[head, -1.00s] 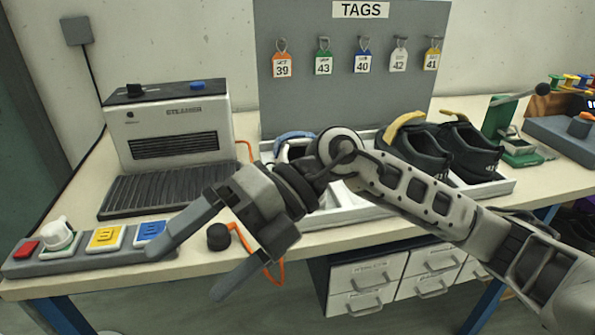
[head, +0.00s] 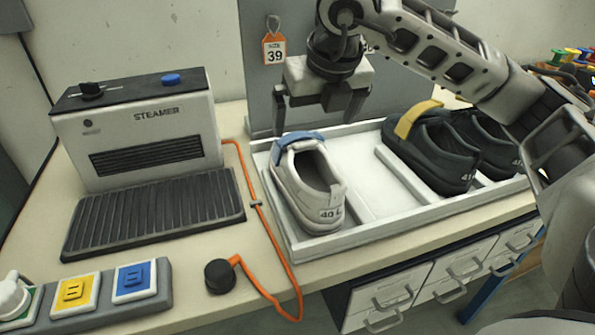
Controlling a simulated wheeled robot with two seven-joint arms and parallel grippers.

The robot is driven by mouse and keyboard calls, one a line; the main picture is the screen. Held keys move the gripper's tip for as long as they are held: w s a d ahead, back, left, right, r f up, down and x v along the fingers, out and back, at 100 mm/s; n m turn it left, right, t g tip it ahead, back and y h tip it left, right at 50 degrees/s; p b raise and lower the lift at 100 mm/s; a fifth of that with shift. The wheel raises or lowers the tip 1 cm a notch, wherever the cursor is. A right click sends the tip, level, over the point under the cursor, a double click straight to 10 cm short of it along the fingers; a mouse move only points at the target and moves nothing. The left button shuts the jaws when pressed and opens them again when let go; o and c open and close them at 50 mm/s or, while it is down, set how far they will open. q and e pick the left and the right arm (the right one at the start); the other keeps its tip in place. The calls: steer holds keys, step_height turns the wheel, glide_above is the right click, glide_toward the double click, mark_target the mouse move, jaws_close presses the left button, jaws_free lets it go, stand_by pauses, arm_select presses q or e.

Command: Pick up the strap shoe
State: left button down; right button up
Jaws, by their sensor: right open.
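A white shoe (head: 293,188) with a blue strap (head: 298,142) across its far end sits in the left part of a white tray (head: 335,235). Its heel, marked "40 L", points toward me. A pair of dark shoes (head: 430,158) stands in the right part of the tray, the left one with a yellow strap (head: 418,118). My right gripper (head: 318,125) is open and empty, fingers pointing down, above and just behind the white shoe. It is not clear whether a finger touches the blue strap. My left gripper is out of view.
A steamer (head: 140,130) with a ribbed plate (head: 155,210) stands at left. The tray's middle compartment is empty.

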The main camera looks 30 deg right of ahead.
steer(key=p, duration=0.1)
glide_toward(300, 173)
steer(key=x, duration=0.5)
steer(key=c, duration=1.1)
